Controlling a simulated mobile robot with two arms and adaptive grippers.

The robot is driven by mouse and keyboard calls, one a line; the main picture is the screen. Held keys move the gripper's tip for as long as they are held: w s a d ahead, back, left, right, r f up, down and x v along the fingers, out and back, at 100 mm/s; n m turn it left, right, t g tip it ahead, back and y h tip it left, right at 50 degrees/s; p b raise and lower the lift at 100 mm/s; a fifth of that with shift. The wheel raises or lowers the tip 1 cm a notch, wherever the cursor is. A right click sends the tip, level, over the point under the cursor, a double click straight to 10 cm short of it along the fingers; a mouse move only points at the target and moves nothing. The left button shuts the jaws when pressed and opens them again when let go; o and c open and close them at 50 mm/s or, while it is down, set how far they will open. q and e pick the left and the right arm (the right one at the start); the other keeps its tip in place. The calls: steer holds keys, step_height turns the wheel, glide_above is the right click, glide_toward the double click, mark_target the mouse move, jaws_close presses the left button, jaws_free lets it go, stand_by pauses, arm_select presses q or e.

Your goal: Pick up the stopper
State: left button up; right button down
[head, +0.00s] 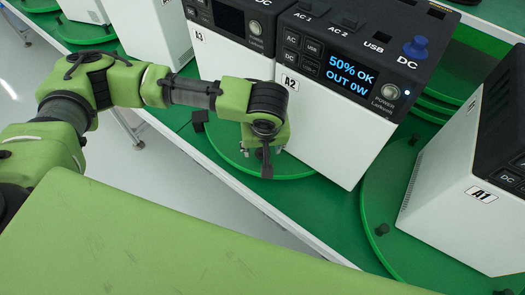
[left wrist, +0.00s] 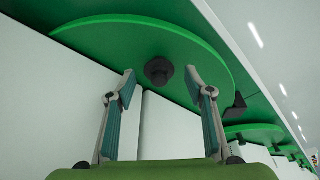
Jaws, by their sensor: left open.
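No part is clearly marked as the stopper. A blue knob-shaped plug (head: 415,46) stands upright on top of station A2 beside its DC label. A small black block (head: 199,120) sits on the green table by the turntable's rim; it also shows in the left wrist view (left wrist: 236,106). My left gripper (head: 262,151) is low over the turntable in front of A2. In the left wrist view the gripper (left wrist: 168,88) is open and empty, with a dark round knob (left wrist: 158,71) on the turntable seen between its fingers. My right gripper is not in view.
Station A2 (head: 310,125) stands close behind my left gripper on a green turntable (head: 226,150). Station A1 (head: 465,200) stands at the right on another turntable (head: 375,190) with black knobs (head: 381,230). Station A3 (head: 225,60) is at the left. The table's front edge is near.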

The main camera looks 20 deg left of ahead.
arm_select(q)
steer(key=shift+w+f, duration=0.1)
steer(key=shift+f, duration=0.35)
steer(key=shift+c, duration=0.4)
steer(key=c, duration=0.8)
steer(key=shift+r, duration=0.1)
steer(key=shift+c, duration=0.2)
steer(key=shift+r, duration=0.45)
step_height(320, 180, up, 2)
steer(key=shift+r+b, duration=0.15)
steer(key=shift+b, duration=0.2)
steer(key=s+d+r, duration=0.2)
steer(key=s+r, duration=0.3)
steer(key=s, duration=0.1)
steer(key=s+d+r, duration=0.3)
steer(key=s+r, duration=0.1)
steer(key=s, duration=0.2)
steer(key=shift+s+d+r+p, duration=0.35)
steer(key=shift+s+p, duration=0.05)
